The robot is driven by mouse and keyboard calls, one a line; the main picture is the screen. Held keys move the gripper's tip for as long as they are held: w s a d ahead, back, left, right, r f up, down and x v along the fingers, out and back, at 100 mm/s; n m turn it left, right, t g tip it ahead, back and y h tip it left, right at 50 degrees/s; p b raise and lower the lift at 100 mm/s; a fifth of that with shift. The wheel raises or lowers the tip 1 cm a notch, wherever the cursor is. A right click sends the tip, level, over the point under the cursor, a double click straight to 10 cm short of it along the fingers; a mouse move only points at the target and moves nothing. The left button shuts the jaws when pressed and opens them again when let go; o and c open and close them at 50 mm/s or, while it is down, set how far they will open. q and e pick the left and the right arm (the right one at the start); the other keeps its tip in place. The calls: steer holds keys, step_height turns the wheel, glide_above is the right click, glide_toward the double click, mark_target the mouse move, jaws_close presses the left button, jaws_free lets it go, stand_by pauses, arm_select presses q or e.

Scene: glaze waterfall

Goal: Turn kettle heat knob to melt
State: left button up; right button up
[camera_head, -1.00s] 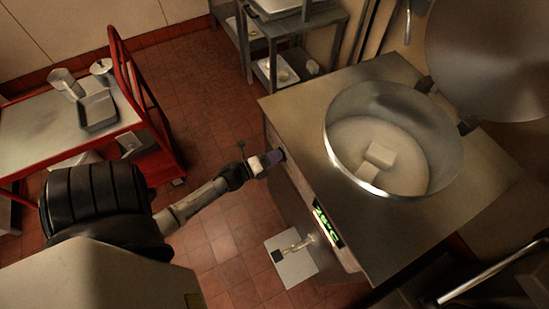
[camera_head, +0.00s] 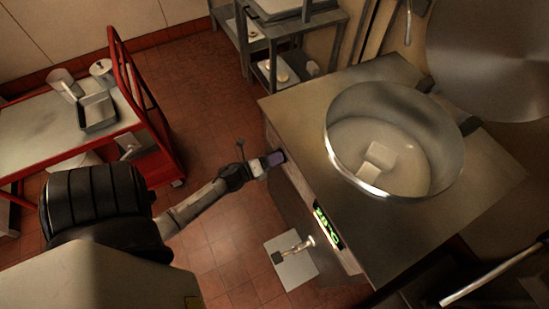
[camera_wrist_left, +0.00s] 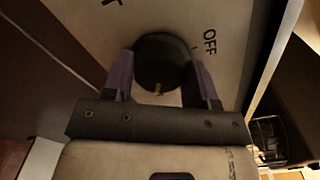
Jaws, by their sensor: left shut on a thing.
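The kettle (camera_head: 455,175) is a round steel pot set in a steel cabinet, with pale blocks (camera_head: 377,158) in it. Its lid (camera_head: 490,60) is raised. The heat knob (camera_wrist_left: 163,62) is a round black dial on the panel, beside the printed word OFF; another marking is cut off at the top left. My left gripper (camera_wrist_left: 162,85) has its two purple fingers on either side of the knob and is shut on it. In the head view the left gripper (camera_head: 275,159) is at the cabinet's front face and hides the knob. My right gripper is not in view.
A green-lit display (camera_head: 326,226) is on the cabinet front. A white plate with a tap-like fitting (camera_head: 293,262) shows below it. A red trolley (camera_head: 150,120) with pans stands at left. Tiled floor between is clear.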

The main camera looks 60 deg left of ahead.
arm_select(q)
steer(key=o, duration=0.9)
steer(key=shift+o, duration=0.2)
steer(key=s, duration=1.3)
steer(key=shift+s, duration=0.4)
